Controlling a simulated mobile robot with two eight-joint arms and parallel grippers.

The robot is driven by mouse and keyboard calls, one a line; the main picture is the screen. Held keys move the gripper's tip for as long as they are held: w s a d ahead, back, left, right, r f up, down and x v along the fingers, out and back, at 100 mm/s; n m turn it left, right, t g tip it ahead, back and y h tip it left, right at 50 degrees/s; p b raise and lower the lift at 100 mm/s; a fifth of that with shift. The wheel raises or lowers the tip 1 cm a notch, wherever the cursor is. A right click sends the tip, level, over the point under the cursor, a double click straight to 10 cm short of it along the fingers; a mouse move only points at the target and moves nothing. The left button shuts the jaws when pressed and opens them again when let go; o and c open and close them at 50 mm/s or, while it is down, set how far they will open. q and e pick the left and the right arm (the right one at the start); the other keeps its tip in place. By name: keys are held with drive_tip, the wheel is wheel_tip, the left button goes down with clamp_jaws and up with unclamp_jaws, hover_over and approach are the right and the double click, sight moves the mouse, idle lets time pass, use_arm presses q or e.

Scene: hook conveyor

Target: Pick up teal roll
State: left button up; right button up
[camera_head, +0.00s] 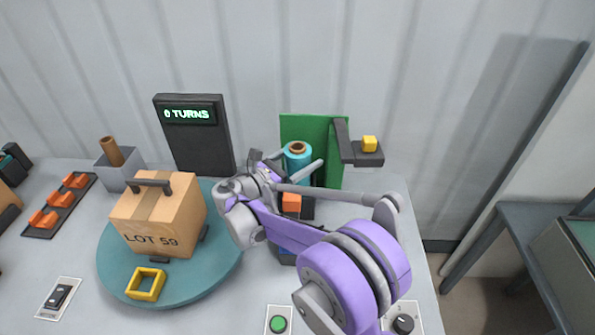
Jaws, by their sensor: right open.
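The teal roll (298,152) stands upright with a brown core on top, in front of a green panel (333,150) at the back of the table. Its lower part is partly hidden by my right arm. My right gripper (285,168) is open, with its fingers close by the roll in the picture. I cannot tell whether they touch it. My left gripper is not in view.
A cardboard box (150,222) marked LOT 59 sits on a teal turntable (112,268) with a yellow square ring (146,284). A dark display (194,135) reads 0 TURNS.

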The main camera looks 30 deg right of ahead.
drive_tip(key=shift+x, duration=0.9)
drive_tip(key=shift+a, duration=0.1)
clamp_jaws()
